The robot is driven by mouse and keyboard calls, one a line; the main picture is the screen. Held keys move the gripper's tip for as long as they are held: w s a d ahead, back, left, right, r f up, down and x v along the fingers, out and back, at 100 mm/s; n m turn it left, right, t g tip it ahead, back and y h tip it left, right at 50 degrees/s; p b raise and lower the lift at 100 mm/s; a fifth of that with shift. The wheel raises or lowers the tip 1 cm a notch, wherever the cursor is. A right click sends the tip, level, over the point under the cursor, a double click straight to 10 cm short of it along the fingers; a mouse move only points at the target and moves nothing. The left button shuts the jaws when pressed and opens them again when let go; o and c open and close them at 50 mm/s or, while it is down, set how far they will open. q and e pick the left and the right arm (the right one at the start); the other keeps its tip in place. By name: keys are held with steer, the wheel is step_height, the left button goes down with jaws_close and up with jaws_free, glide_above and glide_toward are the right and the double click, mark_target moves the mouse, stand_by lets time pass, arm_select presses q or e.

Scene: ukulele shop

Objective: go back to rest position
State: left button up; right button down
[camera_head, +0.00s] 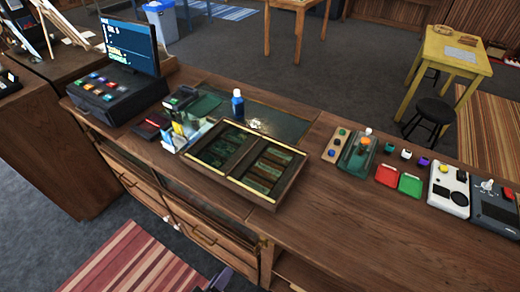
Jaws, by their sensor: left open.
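My left gripper (217,280) shows only as a small dark shape at the bottom edge, in front of the wooden counter (330,225) and below its top. Most of it is cut off by the frame. It is open, and I see nothing held in it. It is apart from the things on the counter top. My right gripper is not in view.
The counter carries a register with a screen (132,45), a divided wooden tray (275,203), a blue bottle (238,105), red and green trays (411,184) and small devices. A striped rug (125,265) lies on the floor at the lower left. A yellow table (450,55) stands beyond.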

arm_select(q)
steer(key=s+a+r+m+g+y, duration=0.2)
steer(key=s+a+m+g+y, duration=0.1)
steer(key=s+a+m+g, duration=0.25)
steer(key=s+a+r+m+g+y, duration=0.3)
steer(key=s+a+m+g, duration=0.1)
steer(key=s+a, duration=0.15)
step_height(320, 180, up, 26)
steer(key=d+p, duration=0.1)
steer(key=p, duration=2.5)
steer(key=shift+s+f, duration=0.15)
steer(key=shift+s, duration=0.1)
